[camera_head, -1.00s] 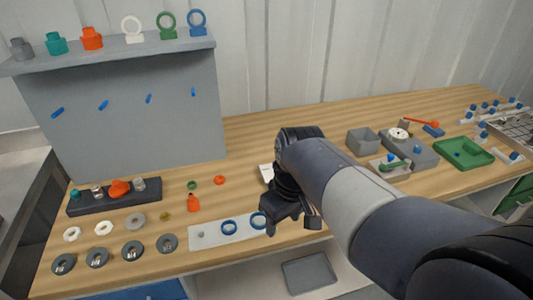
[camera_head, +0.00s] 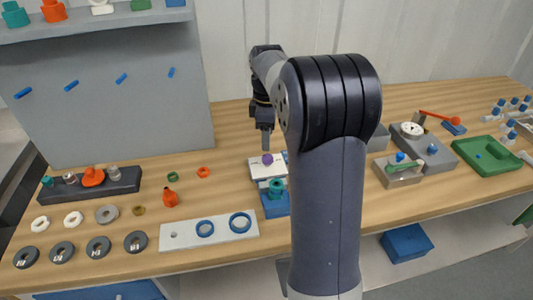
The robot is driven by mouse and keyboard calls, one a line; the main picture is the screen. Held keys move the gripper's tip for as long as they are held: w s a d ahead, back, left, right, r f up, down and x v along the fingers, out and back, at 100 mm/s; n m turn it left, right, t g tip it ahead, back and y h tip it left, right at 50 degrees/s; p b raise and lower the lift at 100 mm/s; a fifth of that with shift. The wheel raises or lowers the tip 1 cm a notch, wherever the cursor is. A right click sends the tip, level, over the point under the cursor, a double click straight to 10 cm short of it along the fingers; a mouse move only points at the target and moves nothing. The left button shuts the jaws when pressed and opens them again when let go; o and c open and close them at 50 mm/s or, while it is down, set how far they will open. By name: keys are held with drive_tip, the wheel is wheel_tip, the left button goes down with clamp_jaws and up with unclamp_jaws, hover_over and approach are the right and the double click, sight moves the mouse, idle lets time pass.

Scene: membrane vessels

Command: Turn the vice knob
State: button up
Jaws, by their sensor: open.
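A small purple knob (camera_head: 267,159) sits at a white plate (camera_head: 257,172) in the middle of the bench. Just in front is a blue block (camera_head: 275,208) with a teal round piece (camera_head: 277,187) on it. Which of these is the vice knob I cannot tell for sure. My gripper (camera_head: 266,149) is open and points down directly above the purple knob, with its tips close to it. Contact cannot be made out. My arm hides the bench to the right of the blue block.
A white plate with blue rings (camera_head: 210,230) lies front left of the blue block. My upright arm blocks the front middle.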

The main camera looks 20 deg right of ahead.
sight(267, 156)
wheel_tip(267, 156, down, 7)
drive_tip(key=shift+f, duration=0.2)
drive_tip(key=shift+c, duration=0.3)
drive_tip(key=c, duration=0.9)
